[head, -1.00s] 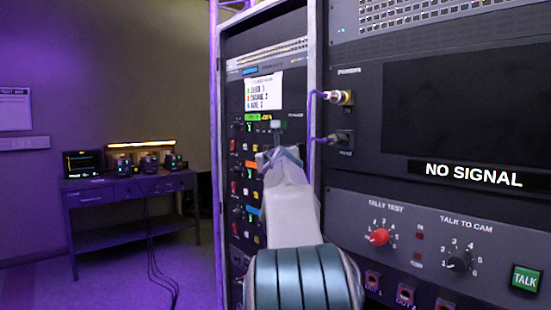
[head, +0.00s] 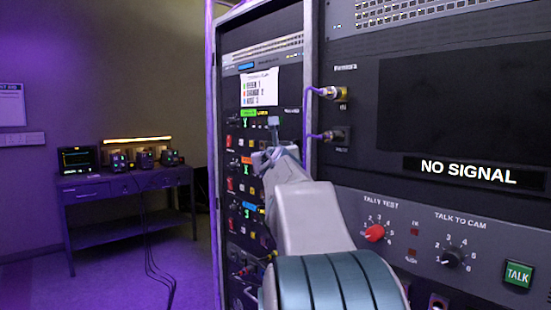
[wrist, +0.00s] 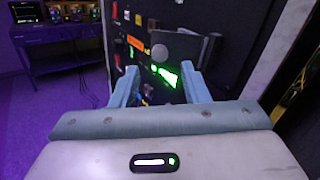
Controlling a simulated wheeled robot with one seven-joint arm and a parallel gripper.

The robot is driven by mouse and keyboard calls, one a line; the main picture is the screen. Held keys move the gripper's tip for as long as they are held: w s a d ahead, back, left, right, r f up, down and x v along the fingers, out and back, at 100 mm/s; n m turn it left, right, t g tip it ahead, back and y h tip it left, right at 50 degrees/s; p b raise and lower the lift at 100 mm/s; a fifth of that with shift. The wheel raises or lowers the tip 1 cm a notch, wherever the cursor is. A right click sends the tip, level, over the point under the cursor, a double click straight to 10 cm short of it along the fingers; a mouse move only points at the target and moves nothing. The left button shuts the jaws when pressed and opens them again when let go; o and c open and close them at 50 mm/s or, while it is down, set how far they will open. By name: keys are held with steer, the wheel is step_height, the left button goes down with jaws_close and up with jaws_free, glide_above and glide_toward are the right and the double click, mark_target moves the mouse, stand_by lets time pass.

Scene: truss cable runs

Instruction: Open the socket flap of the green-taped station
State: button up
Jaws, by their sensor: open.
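The green-taped station (head: 248,113) is the top one on the black rack panel, under a white label card. A small grey plate (head: 273,121), apparently its socket flap, shows right of the green tape. In the wrist view a larger grey plate (wrist: 176,46) stands beyond my fingers, with a dark hinge-like part on its right. I cannot tell its exact angle. My gripper (head: 274,155) is open in front of the panel, just below the small plate in the head view. In the wrist view, my gripper (wrist: 160,82) has a lit green display between its fingers and holds nothing.
Orange-taped (head: 248,160) and blue-taped (head: 250,207) stations sit below on the same panel.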

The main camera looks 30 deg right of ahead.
steer(key=p+v, duration=0.2)
steer(key=v, duration=0.6)
